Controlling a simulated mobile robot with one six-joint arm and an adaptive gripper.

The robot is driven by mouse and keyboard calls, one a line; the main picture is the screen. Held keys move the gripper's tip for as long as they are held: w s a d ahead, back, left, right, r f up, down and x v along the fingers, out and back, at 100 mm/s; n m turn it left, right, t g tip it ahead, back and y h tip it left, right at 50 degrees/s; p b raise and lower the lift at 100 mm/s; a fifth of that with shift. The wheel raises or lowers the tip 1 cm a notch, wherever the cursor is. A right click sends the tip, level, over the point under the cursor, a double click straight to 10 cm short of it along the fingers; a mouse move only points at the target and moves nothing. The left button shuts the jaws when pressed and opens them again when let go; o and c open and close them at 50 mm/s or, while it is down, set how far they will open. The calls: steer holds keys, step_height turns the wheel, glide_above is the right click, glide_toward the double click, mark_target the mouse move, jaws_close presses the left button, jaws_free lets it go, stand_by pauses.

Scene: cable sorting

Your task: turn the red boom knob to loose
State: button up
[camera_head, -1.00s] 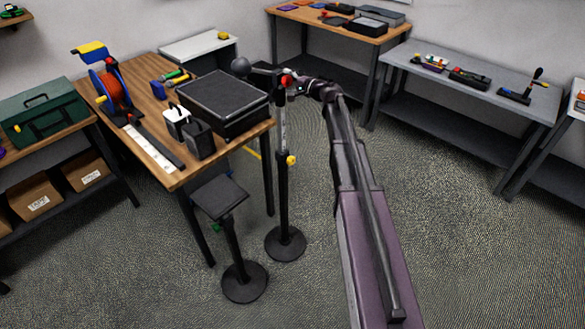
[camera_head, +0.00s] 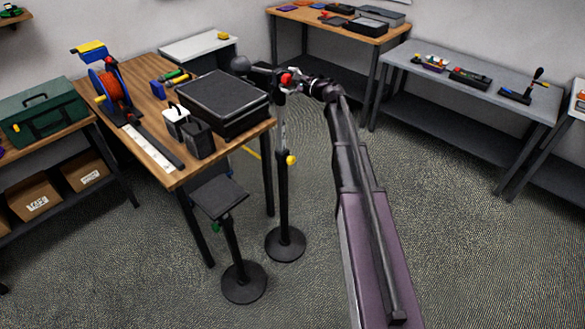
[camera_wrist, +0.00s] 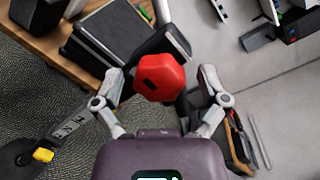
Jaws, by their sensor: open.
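The red boom knob (camera_head: 286,79) sits at the top of a black and silver stand (camera_head: 284,185) with a round black base. In the wrist view the red knob (camera_wrist: 158,77) is a large faceted disc with a dark slot in its face. My gripper (camera_wrist: 160,90) is open, with one finger on each side of the knob. Whether the fingers touch it cannot be told. In the head view my gripper (camera_head: 295,83) is at the knob from the right, small and partly merged with the stand top. The black boom (camera_head: 262,74) runs left from the knob to a dark grey ball (camera_head: 240,65).
A wooden table (camera_head: 155,150) left of the stand holds a black case (camera_head: 215,98), a cable reel (camera_head: 110,85) and small boxes. A shorter stand (camera_head: 232,240) with a flat top is close by. A yellow knob (camera_head: 291,160) is lower on the stand. Floor on the right is clear.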

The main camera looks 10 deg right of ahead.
steer(key=m+b, duration=0.1)
steer(key=m, duration=0.3)
steer(key=shift+m, duration=0.4)
steer(key=f+v, duration=0.1)
steer(key=v, duration=1.2)
steer(key=s+a+f+n+g+h+b, duration=0.1)
steer(key=s+a+f+n+g+h, duration=0.1)
steer(key=s+a+f+n+g, duration=0.2)
steer(key=s+a+f+n+g+h+b, duration=0.1)
steer(key=s+a+f+n+g+h, duration=0.1)
steer(key=s+a+f+n+g, duration=0.3)
steer(key=shift+s+a+f+n+b, duration=0.4)
steer(key=shift+s+a+f+n, duration=1.65)
steer(key=shift+s+f, duration=1.85)
steer(key=shift+s+d+r+n, duration=0.1)
steer(key=shift+d+r+n, duration=0.05)
steer(key=shift+d+n, duration=0.25)
steer(key=s+d+f+n+g+h, duration=0.1)
steer(key=s+f+n+g+h, duration=0.1)
steer(key=s, duration=0.5)
steer(key=s+d+f+n+g+h, duration=0.1)
steer(key=s+f+n+g+h, duration=0.1)
steer(key=s+n+h, duration=0.3)
steer(key=s+n, duration=0.1)
steer(key=s, duration=0.2)
steer(key=shift+f+h, duration=0.3)
steer(key=shift+f, duration=0.1)
